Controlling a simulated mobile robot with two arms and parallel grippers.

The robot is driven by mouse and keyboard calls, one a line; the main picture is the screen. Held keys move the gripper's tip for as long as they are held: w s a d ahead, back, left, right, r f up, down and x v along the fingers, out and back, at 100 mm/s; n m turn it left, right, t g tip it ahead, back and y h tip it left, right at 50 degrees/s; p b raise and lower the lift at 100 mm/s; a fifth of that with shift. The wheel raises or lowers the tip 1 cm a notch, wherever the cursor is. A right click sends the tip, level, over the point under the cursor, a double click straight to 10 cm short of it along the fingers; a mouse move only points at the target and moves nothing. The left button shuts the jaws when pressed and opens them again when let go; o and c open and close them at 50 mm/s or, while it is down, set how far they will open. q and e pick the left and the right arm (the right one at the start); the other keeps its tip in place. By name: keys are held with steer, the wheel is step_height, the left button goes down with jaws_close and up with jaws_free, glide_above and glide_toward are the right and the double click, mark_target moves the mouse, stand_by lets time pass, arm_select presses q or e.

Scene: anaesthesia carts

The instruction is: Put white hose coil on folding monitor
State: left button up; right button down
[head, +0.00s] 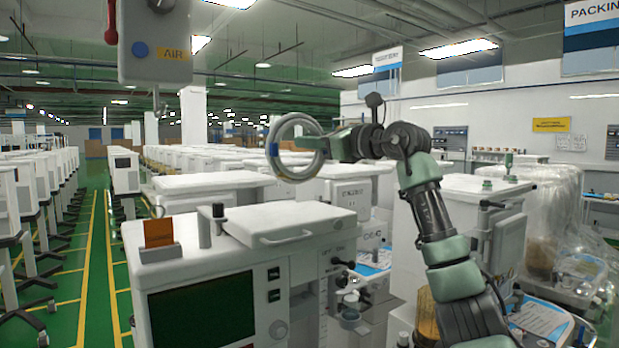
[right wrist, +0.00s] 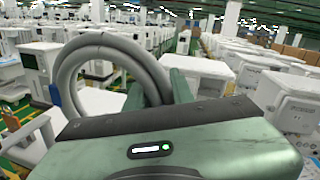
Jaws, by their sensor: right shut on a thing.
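The white hose coil (head: 292,174) is a pale ring with a blue band on its left side, upright in the air in the head view. My right gripper (head: 324,143) is shut on the coil's right side. In the right wrist view the coil (right wrist: 105,39) passes between the green fingers. Below it stands a white anaesthesia cart (head: 215,262) with a dark screen (head: 203,311) on its front and a flat, handled white top (head: 290,221). I cannot tell for certain which part is the folding monitor. My left gripper is out of view.
On the cart top stand an orange card in a holder (head: 158,240) and a grey post (head: 204,229). A grey AIR box (head: 155,45) hangs above left. More carts (head: 209,187) stand behind. The green floor aisle (head: 95,260) at left is clear.

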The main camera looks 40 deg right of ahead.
step_height(320, 180, down, 6)
steer(key=shift+s+a+b, duration=0.1)
steer(key=shift+a+b, duration=0.05)
steer(key=shift+b, duration=0.25)
steer(key=shift+f, duration=0.25)
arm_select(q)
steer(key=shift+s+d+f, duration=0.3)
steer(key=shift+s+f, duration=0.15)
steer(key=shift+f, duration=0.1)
arm_select(e)
steer(key=c, duration=1.2)
jaws_free()
steer(key=shift+f, duration=0.15)
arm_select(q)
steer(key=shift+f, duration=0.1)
